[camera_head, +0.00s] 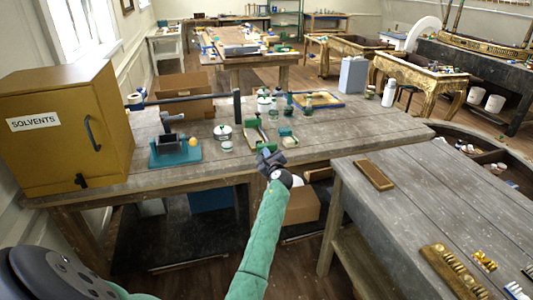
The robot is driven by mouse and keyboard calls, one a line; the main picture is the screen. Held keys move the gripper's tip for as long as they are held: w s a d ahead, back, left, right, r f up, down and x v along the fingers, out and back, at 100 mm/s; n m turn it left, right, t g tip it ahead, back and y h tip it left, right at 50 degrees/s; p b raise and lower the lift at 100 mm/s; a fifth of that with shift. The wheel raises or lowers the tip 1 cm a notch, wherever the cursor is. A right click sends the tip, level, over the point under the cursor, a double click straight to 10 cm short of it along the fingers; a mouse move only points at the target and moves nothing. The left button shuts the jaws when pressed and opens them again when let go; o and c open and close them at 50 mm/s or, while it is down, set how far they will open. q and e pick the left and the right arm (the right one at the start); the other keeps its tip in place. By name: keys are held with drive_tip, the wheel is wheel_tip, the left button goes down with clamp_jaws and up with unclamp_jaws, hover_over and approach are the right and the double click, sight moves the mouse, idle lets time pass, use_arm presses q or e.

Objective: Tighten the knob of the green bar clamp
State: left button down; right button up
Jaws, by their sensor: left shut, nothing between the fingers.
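My left gripper (267,157) is shut and empty at the front edge of the wooden workbench (330,128), its green-sleeved arm rising from below. Just behind it lies a small green tool (257,136), which looks like the green bar clamp. It is too small to make out its knob, and the gripper partly overlaps this area. I cannot tell whether gripper and tool touch. My right gripper is not in view.
A yellow solvents cabinet (62,125) stands at the bench's left end. A teal vise-like device (174,152), a long dark bar (190,99) and several small jars are on the bench. A second grey table (420,200) is at the right.

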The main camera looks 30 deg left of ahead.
use_arm(q)
drive_tip(key=shift+d+p, duration=0.1)
drive_tip(key=shift+p, duration=0.35)
drive_tip(key=shift+r+p+v, duration=0.2)
drive_tip(key=shift+p+v, duration=0.65)
drive_tip(key=shift+v, duration=2)
